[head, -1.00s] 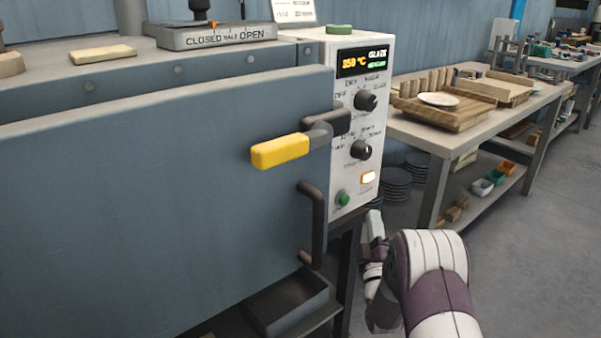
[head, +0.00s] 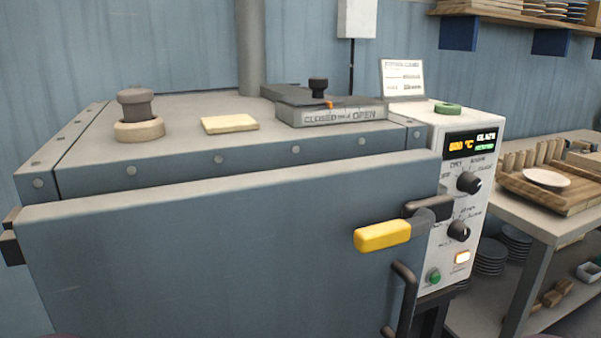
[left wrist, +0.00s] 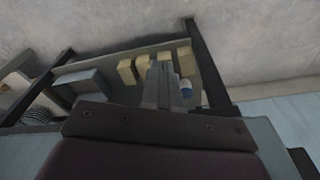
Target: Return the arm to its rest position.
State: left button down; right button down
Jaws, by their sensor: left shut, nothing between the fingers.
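My left gripper (left wrist: 160,84) shows in the left wrist view, its two grey fingers together and nothing between them. It points down over a low shelf with pale blocks, clear of them as far as I can tell. In the head view neither gripper shows; only slivers of my purple arm parts show at the bottom edge. My right gripper is out of sight.
A grey-blue kiln (head: 210,260) with its front door shut fills the head view. Its yellow-handled latch (head: 383,236) and dark door handle (head: 402,300) stick out. A white control panel (head: 447,210) is beside it. A worktable (head: 520,218) stands at right.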

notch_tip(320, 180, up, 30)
jog(key=p, duration=2.7)
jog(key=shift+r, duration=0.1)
